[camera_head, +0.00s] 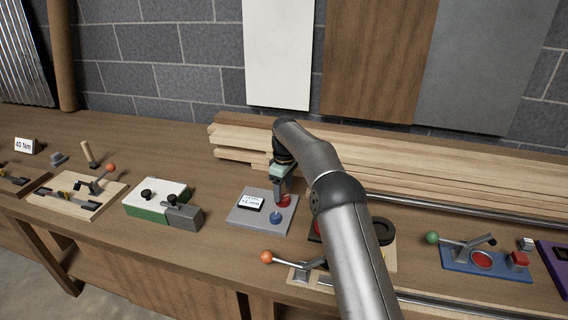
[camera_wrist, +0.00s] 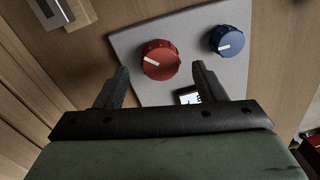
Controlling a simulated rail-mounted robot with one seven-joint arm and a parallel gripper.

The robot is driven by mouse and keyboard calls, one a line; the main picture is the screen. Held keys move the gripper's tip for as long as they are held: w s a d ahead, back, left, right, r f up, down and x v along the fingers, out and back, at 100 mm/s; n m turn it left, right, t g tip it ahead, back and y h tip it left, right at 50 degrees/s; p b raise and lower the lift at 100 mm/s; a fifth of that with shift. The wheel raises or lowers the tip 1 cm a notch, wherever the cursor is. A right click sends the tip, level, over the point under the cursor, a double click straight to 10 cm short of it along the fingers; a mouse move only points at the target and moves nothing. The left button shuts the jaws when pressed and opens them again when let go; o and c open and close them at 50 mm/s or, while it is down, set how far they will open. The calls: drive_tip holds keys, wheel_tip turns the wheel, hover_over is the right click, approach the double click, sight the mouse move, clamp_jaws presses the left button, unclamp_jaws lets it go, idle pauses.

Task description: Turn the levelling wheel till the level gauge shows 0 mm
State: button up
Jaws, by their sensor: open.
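A grey panel (camera_head: 240,218) lies on the bench with a small gauge display (camera_head: 250,203), a red wheel (camera_head: 284,201) and a blue wheel (camera_head: 276,217). The gauge's text is too small to read surely. No label shows which wheel is the levelling wheel. My gripper (camera_head: 283,188) is open above the red wheel. In the wrist view, my gripper's fingertips (camera_wrist: 160,68) flank the red wheel (camera_wrist: 161,60) with a gap on each side. Its white mark points to the upper left. The blue wheel (camera_wrist: 227,41) is clear to the right. The display (camera_wrist: 188,97) is partly hidden by a finger.
An orange-tipped lever (camera_head: 267,257) and a black ring (camera_head: 384,231) are close on the right, partly behind my arm. Stacked planks (camera_head: 235,141) lie behind the panel.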

sight(285, 195)
wheel_tip(285, 195, up, 15)
drive_tip(key=p, duration=0.6)
drive_tip(key=shift+w+d, duration=0.2)
drive_tip(key=shift+w, duration=0.15)
drive_tip(key=shift+f, duration=0.1)
drive_tip(key=s+d+r+m+b, duration=0.1)
drive_tip(key=s+d+r+m, duration=0.15)
drive_tip(key=s, duration=0.35)
drive_tip(key=s+d+r+m+t+b, duration=0.1)
drive_tip(key=s+d+r+m, duration=0.15)
drive_tip(key=s, duration=0.35)
drive_tip(key=s+d+r+m+b, duration=0.1)
drive_tip(key=s+d+r, duration=0.3)
drive_tip(key=s, duration=0.2)
drive_tip(key=s+d+f+m, duration=0.2)
drive_tip(key=s+f, duration=0.2)
drive_tip(key=s, duration=0.5)
drive_tip(key=s+d+f+m+b, duration=0.1)
drive_tip(key=s+f, duration=0.3)
drive_tip(key=s, duration=0.6)
drive_tip(key=s+d+f+m, duration=0.3)
drive_tip(key=s+f+m, duration=0.1)
drive_tip(key=s, duration=0.6)
drive_tip(key=shift+s+d+f+t, duration=0.15)
drive_tip(key=shift+d+f+t, duration=0.05)
drive_tip(key=shift+d+t, duration=0.1)
